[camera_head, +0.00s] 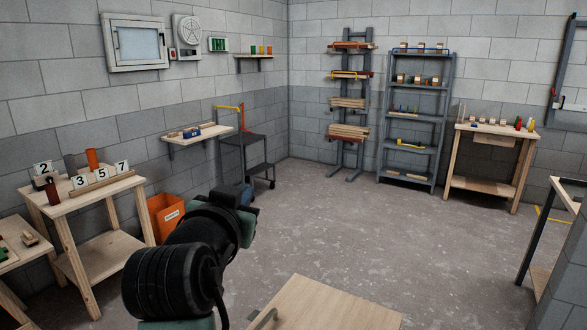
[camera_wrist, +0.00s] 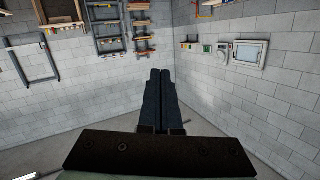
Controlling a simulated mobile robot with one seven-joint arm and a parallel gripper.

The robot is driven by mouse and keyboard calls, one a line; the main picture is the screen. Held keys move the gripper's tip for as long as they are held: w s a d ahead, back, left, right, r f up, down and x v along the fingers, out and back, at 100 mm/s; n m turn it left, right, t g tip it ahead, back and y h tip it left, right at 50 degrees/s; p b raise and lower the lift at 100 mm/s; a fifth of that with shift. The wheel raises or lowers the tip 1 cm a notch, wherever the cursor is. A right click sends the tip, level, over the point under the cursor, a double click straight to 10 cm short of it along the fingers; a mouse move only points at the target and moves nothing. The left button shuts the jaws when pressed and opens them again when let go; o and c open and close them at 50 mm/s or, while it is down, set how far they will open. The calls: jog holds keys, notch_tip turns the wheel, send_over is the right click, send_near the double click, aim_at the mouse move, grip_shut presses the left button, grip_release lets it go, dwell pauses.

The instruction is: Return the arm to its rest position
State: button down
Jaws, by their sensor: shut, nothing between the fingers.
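My gripper (camera_wrist: 157,78) shows in the wrist view with its two dark fingers side by side and touching, and nothing is between them. The fingers point toward the grey block walls and their corner, and the wrist view is turned over, with the shelves at its top. In the head view my black and green arm reaches forward from the bottom over the grey floor. The fingers cannot be made out clearly there. The arm touches nothing that I can see.
A wooden table (camera_head: 93,192) with number cards and an orange bin (camera_head: 166,215) stand at left. A wooden top (camera_head: 325,305) lies near at the bottom. A trolley (camera_head: 246,150), a shelf rack (camera_head: 413,118) and a workbench (camera_head: 492,160) stand at the back. The middle floor is clear.

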jog(key=s+d+r+n+t, duration=0.1)
jog(key=s+d+r+t, duration=0.1)
jog(key=s+r, duration=0.5)
jog(key=s+d+r+n+t+y, duration=0.1)
jog(key=s+d+r+t, duration=0.2)
jog(key=s+r+t, duration=0.2)
jog(key=s+d+r+n+t, duration=0.1)
jog(key=s+d+r+t, duration=0.2)
jog(key=s+r, duration=0.7)
jog(key=shift+r+t, duration=0.5)
jog(key=shift+t, duration=0.1)
